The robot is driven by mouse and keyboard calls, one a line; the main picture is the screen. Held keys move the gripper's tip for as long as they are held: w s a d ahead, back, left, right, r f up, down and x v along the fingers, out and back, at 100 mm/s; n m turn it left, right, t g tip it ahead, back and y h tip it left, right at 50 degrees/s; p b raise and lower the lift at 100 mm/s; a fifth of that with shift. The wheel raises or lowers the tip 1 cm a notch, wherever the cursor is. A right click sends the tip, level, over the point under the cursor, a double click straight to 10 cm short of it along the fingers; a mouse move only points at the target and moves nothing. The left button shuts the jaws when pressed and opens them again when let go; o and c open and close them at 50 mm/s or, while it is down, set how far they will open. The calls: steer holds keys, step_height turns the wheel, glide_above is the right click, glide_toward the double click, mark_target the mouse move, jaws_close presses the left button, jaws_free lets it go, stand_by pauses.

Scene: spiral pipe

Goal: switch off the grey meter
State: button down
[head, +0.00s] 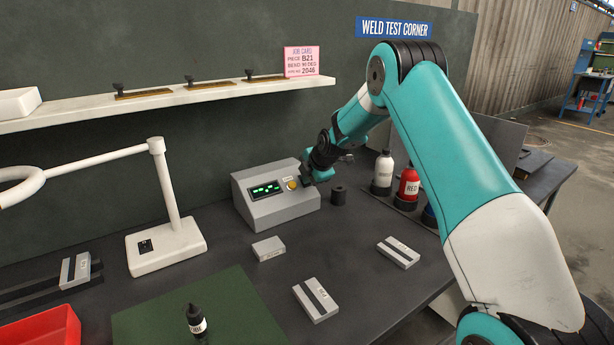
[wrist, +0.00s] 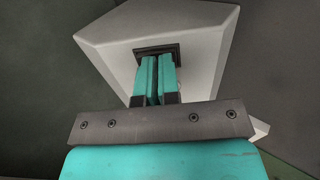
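The grey meter (head: 275,210) stands on the dark bench against the back wall. Its sloped front has a black display with lit green marks (head: 266,189) and a round yellow knob (head: 292,184). My gripper (head: 307,180) is at the meter's right side. In the wrist view my gripper (wrist: 158,60) has its two teal fingers close together, with a thin dark gap between them. Their tips are at a small dark plate (wrist: 172,48) set in the meter's pale side (wrist: 112,52). The fingers hide most of the plate, and any switch on it. I cannot tell whether they touch it.
A black cylinder (head: 338,195) stands just right of the meter, near white (head: 383,174) and red (head: 408,186) bottles. A white lamp (head: 166,240) stands left. Several grey blocks, including one (head: 268,248), lie in front. A shelf (head: 150,100) runs above.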

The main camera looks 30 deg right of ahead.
steer(key=shift+s+f, duration=0.2)
steer(key=shift+f, duration=0.05)
steer(key=shift+s+r, duration=0.1)
steer(key=shift+r, duration=0.1)
steer(key=v, duration=1.3)
steer(key=shift+r+b, duration=0.4)
steer(key=shift+b, duration=0.05)
steer(key=shift+s+d, duration=0.1)
steer(key=shift+t, duration=0.4)
steer(key=p+x, duration=0.2)
steer(key=x, duration=1.2)
steer(key=shift+r, duration=0.15)
steer(key=shift+p, duration=0.3)
